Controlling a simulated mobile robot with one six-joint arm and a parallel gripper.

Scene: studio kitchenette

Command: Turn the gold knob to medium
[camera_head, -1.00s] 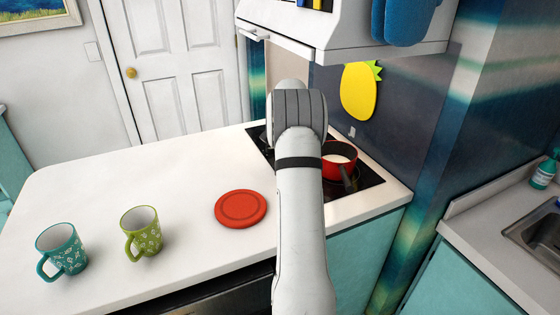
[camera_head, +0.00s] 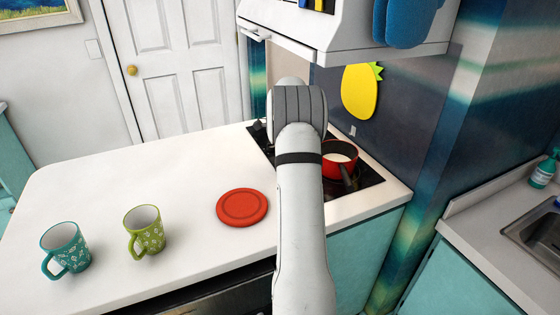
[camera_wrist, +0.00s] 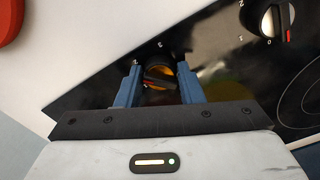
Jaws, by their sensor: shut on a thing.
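In the wrist view the gold knob (camera_wrist: 157,70) sits on the black glossy hob, with a dark bar across its top. My gripper (camera_wrist: 160,88) has its two blue fingers around it, one on each side, closed on it. A small numeral that looks like 3 shows just above the knob; other marks around it are hidden or too small to read. I cannot tell which setting the bar points at. In the head view the knob and my gripper are hidden behind my own arm.
A red pot (camera_head: 339,160) stands on the hob. A red round plate (camera_head: 242,207), a green mug (camera_head: 150,232) and a teal mug (camera_head: 71,250) stand on the white counter (camera_head: 110,180).

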